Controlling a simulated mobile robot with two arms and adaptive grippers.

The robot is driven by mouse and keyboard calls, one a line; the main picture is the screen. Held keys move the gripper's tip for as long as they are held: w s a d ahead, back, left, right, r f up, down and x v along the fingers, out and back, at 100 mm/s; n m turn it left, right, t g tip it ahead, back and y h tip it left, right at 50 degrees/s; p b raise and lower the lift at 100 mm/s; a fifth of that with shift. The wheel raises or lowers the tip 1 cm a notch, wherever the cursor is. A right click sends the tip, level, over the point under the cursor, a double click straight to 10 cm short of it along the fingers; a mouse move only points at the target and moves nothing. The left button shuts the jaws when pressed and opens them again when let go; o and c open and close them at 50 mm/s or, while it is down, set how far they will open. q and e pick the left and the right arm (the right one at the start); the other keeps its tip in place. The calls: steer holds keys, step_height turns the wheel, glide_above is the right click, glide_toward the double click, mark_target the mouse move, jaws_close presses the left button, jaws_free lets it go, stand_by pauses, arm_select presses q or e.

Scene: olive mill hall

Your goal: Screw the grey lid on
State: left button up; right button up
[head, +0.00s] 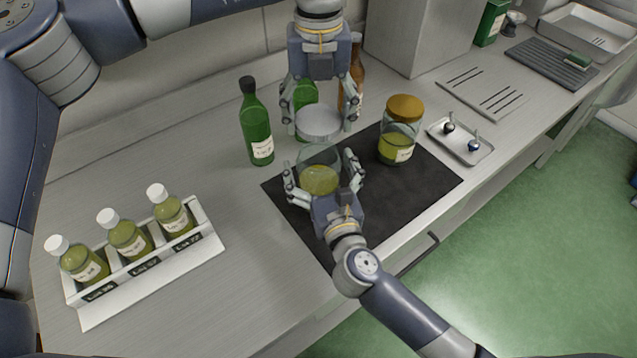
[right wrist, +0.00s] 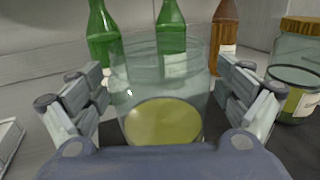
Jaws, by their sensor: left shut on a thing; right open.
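The grey lid (head: 319,121) is held by my left gripper (head: 322,124), which is shut on its sides from above. The lid is over the open glass jar (head: 319,157), apparently with a small gap. The jar stands upright on the dark mat and holds yellow-green oil low inside. My right gripper (head: 321,172) is open, with its fingers on both sides of the jar. In the right wrist view the jar (right wrist: 160,85) sits between the open fingers (right wrist: 160,95), with room on each side. No lid shows in that view.
A second jar with a gold lid (head: 403,108) stands on the dark mat (head: 420,185), to the right. Green bottles (head: 256,125) and a brown bottle (head: 357,75) stand behind. A rack (head: 150,283) of small bottles is at left, a small tray (head: 476,153) at right.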

mark_target(319, 146)
steer(key=c, duration=1.6)
arm_select(q)
steer(key=shift+f, duration=2.5)
steer(key=shift+f, duration=0.1)
steer(key=shift+f, duration=0.75)
steer(key=shift+f, duration=0.6)
